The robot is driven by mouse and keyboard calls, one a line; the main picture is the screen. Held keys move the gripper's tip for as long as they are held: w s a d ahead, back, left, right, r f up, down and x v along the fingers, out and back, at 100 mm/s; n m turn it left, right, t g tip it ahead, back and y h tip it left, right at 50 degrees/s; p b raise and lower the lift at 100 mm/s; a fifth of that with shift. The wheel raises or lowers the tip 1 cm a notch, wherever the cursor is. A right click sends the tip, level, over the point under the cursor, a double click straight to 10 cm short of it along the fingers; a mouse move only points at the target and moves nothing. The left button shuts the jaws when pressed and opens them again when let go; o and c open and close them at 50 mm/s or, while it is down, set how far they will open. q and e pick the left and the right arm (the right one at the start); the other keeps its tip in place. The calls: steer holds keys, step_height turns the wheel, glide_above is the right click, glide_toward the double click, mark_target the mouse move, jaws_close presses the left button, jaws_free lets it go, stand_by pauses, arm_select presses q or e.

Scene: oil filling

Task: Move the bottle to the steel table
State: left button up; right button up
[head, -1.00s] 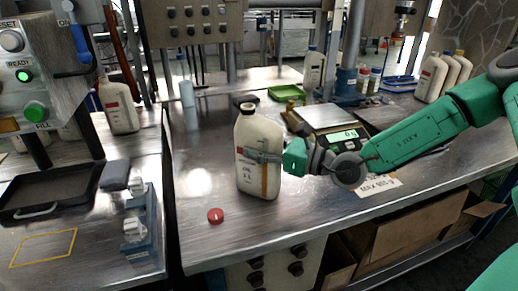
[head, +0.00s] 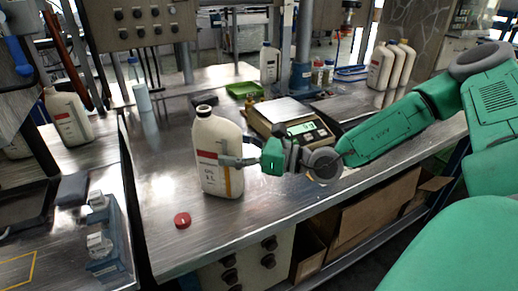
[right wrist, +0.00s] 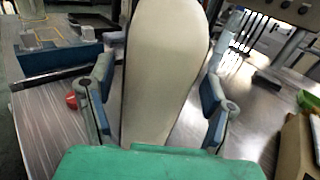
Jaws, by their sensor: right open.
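The bottle (head: 217,150), off-white with a red band on its label and no cap on its dark-rimmed mouth, stands upright on the steel table (head: 165,180). My right gripper (head: 232,160) is at the bottle's right side, at about mid-height. In the right wrist view the bottle (right wrist: 165,75) stands between the two fingers of the gripper (right wrist: 160,105), which are open with a gap on each side. A red cap (head: 182,220) lies on the table in front of the bottle. My left gripper does not show.
A scale (head: 293,122) stands right of the bottle, behind my right arm. A green tray (head: 243,90) and several other bottles (head: 392,65) stand farther back. Another bottle (head: 69,117) is on the left bench.

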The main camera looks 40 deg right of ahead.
steer(key=p+v, duration=0.3)
steer(key=v, duration=0.1)
steer(key=p+v, duration=0.2)
steer(key=v, duration=0.1)
steer(key=shift+w+r+p, duration=0.1)
steer(key=shift+r+p, duration=0.2)
steer(key=shift+p, duration=0.05)
steer(key=s+a+f+n+g+y, duration=0.1)
steer(key=s+a+f+n+g, duration=0.1)
steer(key=g, duration=0.1)
steer(key=s+a+f+n+g+p, duration=0.1)
steer(key=s+a+f+n+g, duration=0.1)
steer(key=s+f+n, duration=0.1)
steer(key=shift+a+f+g+y, duration=0.15)
steer(key=shift+a+g+y, duration=0.25)
steer(key=s+d+f+n+g+h, duration=0.1)
steer(key=s+f+n+g+h, duration=0.95)
steer(key=s+f+n, duration=0.55)
steer(key=a+n, duration=0.1)
steer(key=n, duration=0.2)
steer(key=a+n+t, duration=0.1)
steer(key=a+n, duration=0.1)
steer(key=n, duration=0.1)
steer(key=s+a+f+n, duration=0.1)
steer(key=n, duration=0.2)
steer(key=shift+a+t+h, duration=0.25)
steer(key=shift+a, duration=0.15)
